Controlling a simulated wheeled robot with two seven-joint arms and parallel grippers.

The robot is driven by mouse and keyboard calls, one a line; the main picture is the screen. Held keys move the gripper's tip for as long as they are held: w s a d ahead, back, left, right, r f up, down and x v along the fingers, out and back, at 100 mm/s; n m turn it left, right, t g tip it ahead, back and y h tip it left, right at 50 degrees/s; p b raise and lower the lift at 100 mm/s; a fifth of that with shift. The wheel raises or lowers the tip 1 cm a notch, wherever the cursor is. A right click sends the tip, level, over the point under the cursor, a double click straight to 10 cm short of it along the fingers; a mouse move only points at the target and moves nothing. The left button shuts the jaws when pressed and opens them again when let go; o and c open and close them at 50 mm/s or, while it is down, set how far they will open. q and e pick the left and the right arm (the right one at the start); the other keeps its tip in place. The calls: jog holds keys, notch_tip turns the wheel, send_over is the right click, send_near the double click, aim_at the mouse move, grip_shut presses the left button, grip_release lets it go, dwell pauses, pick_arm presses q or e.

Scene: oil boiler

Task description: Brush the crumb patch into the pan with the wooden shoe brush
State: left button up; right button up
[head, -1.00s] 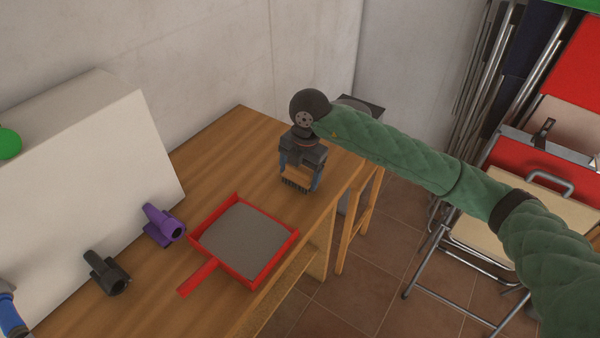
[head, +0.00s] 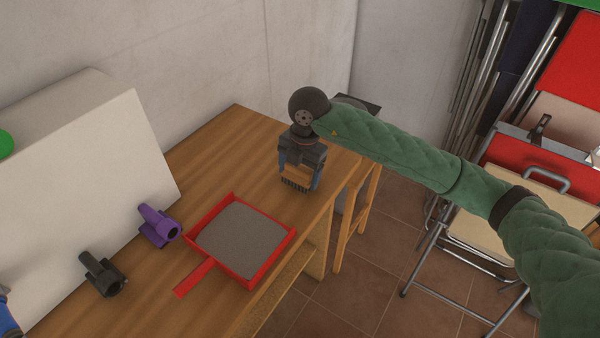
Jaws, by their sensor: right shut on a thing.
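The wooden shoe brush (head: 297,179) has a tan wooden body with dark bristles pointing down. My right gripper (head: 299,172) is shut on it and holds it at the far right part of the table, beyond the pan. I cannot tell whether the bristles touch the table top. The pan (head: 278,258) is a red tray with a grey inside and a red handle toward the front left. It lies on the table, apart from the brush. I cannot make out the crumb patch.
The wooden table (head: 240,150) stands against a pale wall. A purple object (head: 157,227) and a black one (head: 102,274) lie left of the pan, by a large white box (head: 90,170). Folding chairs (head: 490,225) stand at the right. The table is clear between pan and wall.

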jog(key=shift+r+p, duration=1.35)
jog(key=shift+r, duration=2.15)
